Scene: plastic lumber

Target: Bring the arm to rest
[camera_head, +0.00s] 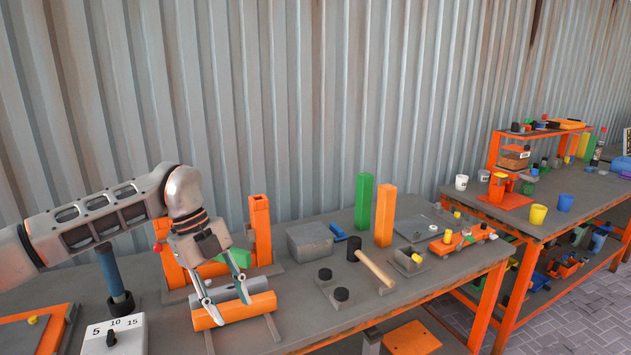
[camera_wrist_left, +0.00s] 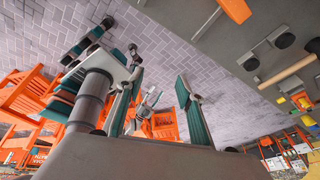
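My left arm (camera_head: 105,217) comes in from the left over the workbench (camera_head: 300,340). My left gripper (camera_head: 231,309) points down, its two teal-padded fingers spread apart. In the head view the fingertips overlap an orange bar (camera_head: 255,307) and a grey bar (camera_head: 228,293) lying on a low rack; I cannot tell if they touch. In the left wrist view the gripper (camera_wrist_left: 160,68) is open with nothing held between its fingers; floor and orange furniture show beyond. My right gripper is not in view.
A mallet (camera_head: 375,268), a grey box (camera_head: 310,240) and upright green (camera_head: 363,202) and orange (camera_head: 385,215) posts stand to the right. An orange bracket (camera_head: 261,228) is behind the gripper. A numbered white block (camera_head: 127,335) is at front left. A second bench (camera_head: 520,215) stands farther right.

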